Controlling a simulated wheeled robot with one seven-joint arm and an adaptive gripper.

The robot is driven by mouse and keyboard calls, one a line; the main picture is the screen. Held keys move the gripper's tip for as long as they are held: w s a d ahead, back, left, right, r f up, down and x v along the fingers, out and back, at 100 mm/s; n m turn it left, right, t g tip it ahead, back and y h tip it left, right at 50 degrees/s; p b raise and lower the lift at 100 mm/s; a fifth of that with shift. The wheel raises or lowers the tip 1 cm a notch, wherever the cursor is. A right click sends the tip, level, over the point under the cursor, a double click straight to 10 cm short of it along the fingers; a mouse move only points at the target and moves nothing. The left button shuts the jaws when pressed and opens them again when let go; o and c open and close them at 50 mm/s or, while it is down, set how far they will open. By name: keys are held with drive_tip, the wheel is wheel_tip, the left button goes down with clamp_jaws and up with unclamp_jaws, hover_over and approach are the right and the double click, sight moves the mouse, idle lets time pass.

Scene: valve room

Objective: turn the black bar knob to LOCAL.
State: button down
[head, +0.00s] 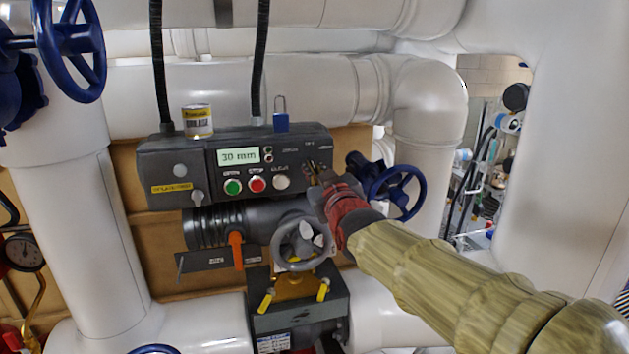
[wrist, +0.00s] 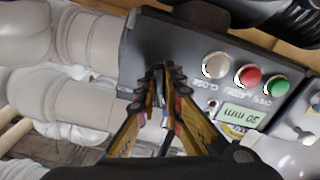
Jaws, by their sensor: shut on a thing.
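The black bar knob is at the right end of the dark grey actuator control box (head: 175,160), under small white labels (head: 309,143). My gripper (head: 316,184) reaches it from the lower right, its fingertips at the panel face. In the wrist view, which shows the box upside down, my gripper's two yellow-and-black fingers (wrist: 160,78) are closed together against the panel. They are shut on the knob, which they mostly hide. I cannot read the knob's angle or the LOCAL mark.
Left of the knob are a white button (head: 281,183), a red button (head: 256,184), a green button (head: 232,187) and a 30 mm display (head: 239,156). A can (head: 198,121) and blue padlock (head: 281,122) sit on top. A grey handwheel (head: 301,245) and blue handwheel (head: 398,192) are close by.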

drive_tip(key=n+b, duration=0.1)
drive_tip(key=n, duration=0.3)
drive_tip(key=shift+f+b, duration=0.1)
drive_tip(key=shift+b, duration=0.2)
drive_tip(key=shift+n+b, duration=0.3)
drive_tip(key=shift+n, duration=1.6)
drive_tip(key=c, duration=1.9)
unclamp_jaws()
drive_tip(key=v, duration=1.2)
